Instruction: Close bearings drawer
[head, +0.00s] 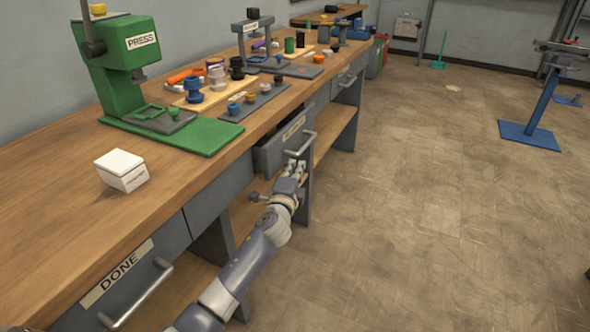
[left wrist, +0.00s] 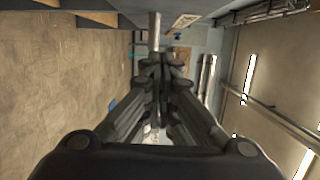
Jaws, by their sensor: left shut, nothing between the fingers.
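The labelled grey drawer (head: 282,144) under the bench's middle stands out a little from the bench front. Its label is too small to read here. A pale bar handle (head: 303,144) runs along its front. My left gripper (head: 296,165) is shut and empty, just below and in front of that handle. Whether it touches the drawer I cannot tell. In the left wrist view the shut fingers (left wrist: 159,64) point at a pale bar (left wrist: 155,30), which looks like the handle. My right gripper is not in view.
The wooden bench (head: 60,210) carries a green press (head: 125,60), a white box (head: 122,170) and trays of small parts. A drawer labelled DONE (head: 125,280) is nearer. A wooden lower shelf (head: 335,132) lies beneath the bench.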

